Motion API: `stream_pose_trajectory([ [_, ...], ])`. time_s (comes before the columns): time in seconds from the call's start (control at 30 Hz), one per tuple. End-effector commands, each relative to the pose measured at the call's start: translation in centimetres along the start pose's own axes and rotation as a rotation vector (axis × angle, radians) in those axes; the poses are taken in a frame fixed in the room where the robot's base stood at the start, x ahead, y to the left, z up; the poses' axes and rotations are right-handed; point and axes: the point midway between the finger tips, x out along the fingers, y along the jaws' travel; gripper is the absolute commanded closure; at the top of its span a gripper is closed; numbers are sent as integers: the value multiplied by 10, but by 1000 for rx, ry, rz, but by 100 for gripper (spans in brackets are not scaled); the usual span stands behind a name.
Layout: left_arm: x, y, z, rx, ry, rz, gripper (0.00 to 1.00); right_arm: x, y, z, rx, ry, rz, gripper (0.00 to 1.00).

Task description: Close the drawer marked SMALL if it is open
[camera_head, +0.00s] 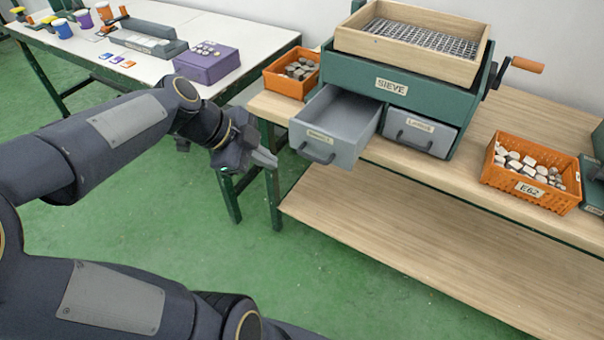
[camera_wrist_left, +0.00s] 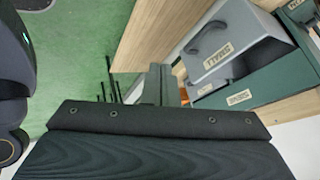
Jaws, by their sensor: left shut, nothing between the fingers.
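The sieve box (camera_head: 364,82) is green and stands on the wooden bench. Its left drawer (camera_head: 353,111) is grey and pulled well out, and it is empty inside. The wrist view shows this drawer (camera_wrist_left: 228,24) with its front label reading SMALL (camera_wrist_left: 219,57). The right drawer (camera_head: 421,131) sits in or nearly in the box; its label is too small to read. My left gripper (camera_head: 265,159) is shut and empty, a little to the left of the open drawer's front and handle (camera_head: 316,155), apart from them. My right gripper is out of view.
An orange bin of stones (camera_head: 292,75) stands behind the open drawer, and another labelled E62 (camera_head: 530,187) stands on the right. A crank (camera_head: 524,66) sticks out on the box's right. A white table (camera_head: 240,36) with a purple box (camera_head: 208,64) is at left.

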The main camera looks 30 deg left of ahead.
Motion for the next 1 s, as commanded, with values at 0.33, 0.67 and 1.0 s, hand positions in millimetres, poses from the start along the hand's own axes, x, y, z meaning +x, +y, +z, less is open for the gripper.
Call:
stream_pose_trajectory([
  [0.33, 22, -12, 20, 180, 6, -12, 100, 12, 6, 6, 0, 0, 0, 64],
  [0.67, 89, -12, 20, 176, 7, -7, 100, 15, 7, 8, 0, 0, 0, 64],
  [1.0, 119, -42, 10, 178, 6, -12, 100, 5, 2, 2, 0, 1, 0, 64],
])
